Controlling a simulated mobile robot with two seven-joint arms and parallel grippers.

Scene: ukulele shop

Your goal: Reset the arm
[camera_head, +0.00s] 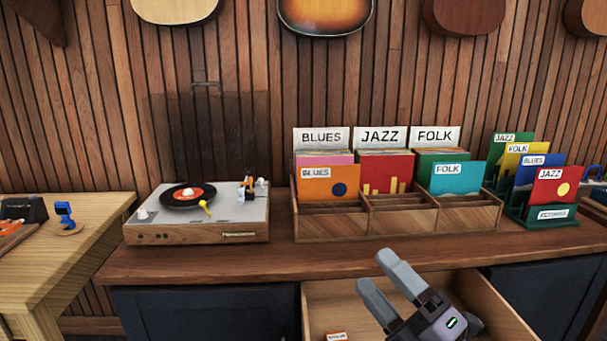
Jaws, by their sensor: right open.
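My right gripper (384,279) is at the bottom of the head view, above the open drawer (490,305) below the cabinet top. Its two grey fingers are apart with nothing between them, pointing up and to the left. It sits in front of and below the wooden record bin and is apart from it. My left gripper is not in view.
A turntable (155,228) with a black record stands on the cabinet top (230,264). Right of it is the divided record bin (335,222) with Blues, Jazz and Folk sleeves. A green rack (540,214) holds several sleeves. A wooden table (60,240) stands left.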

